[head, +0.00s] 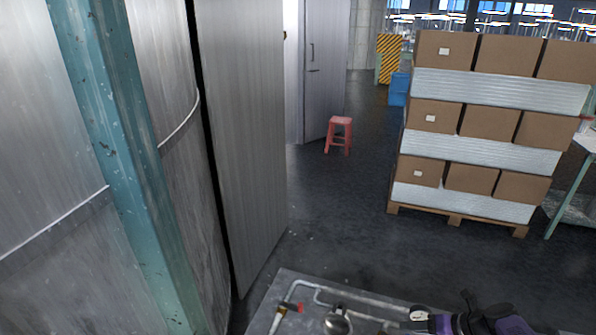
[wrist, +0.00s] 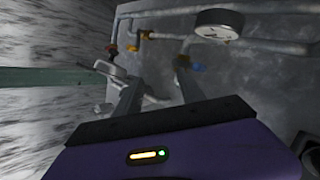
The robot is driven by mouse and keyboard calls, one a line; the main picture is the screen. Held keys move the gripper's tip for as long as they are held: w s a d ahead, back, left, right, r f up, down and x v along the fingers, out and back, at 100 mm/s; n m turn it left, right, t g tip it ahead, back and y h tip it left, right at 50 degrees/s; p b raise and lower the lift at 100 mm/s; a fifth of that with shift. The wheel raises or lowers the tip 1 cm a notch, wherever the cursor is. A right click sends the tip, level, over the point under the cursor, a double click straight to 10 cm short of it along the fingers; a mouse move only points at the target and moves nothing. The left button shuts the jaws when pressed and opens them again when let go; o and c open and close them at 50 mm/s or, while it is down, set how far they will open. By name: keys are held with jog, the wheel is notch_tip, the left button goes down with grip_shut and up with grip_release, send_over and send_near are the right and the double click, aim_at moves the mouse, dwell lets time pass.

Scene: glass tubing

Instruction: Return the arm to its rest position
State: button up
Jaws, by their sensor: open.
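My gripper (wrist: 147,68) shows in the wrist view, with its purple body along the bottom and two grey fingers reaching up into the picture. The fingers stand apart with nothing held between them. Behind them is a grey panel with pipework (wrist: 265,46). In the head view, purple and black parts of my arm (head: 480,322) show at the bottom edge, right of the panel's pipes. The fingers cannot be made out there. The gap between fingers and pipes is hard to judge.
The grey panel (head: 285,283) carries pipes, a red valve handle (head: 290,307) and a round gauge (head: 337,324). A tall metal tank and a teal post (head: 125,150) stand at left. A loaded pallet (head: 455,217) and a red stool (head: 339,134) stand beyond open floor.

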jog(key=w+d+n+t+h, duration=0.35)
jog(key=d+n+h, duration=0.5)
jog(key=d, duration=0.65)
jog(key=s+a+n+t+h+b, duration=0.3)
jog(key=s+a+n, duration=0.1)
jog(key=s+n, duration=0.9)
jog(key=s+a+r+n+t+y+b, duration=0.1)
jog(key=s+a+r+n+t, duration=0.1)
jog(key=s+a+r+n, duration=0.6)
jog(key=s+a+r+n+t+y+b, duration=0.1)
jog(key=s+a+r, duration=0.45)
jog(key=s, duration=0.65)
jog(key=s+a+r+n+t+y+b, duration=0.1)
jog(key=s+a+r+n+t, duration=0.1)
jog(key=s+a+r+n, duration=0.55)
jog(key=s+a+f+m+g+y+b, duration=0.1)
jog(key=s+a+f+m+g, duration=0.1)
jog(key=s, duration=0.8)
jog(key=shift+s+a+f+y, duration=0.35)
jog(key=shift+s+a+f, duration=0.05)
jog(key=shift+a, duration=0.35)
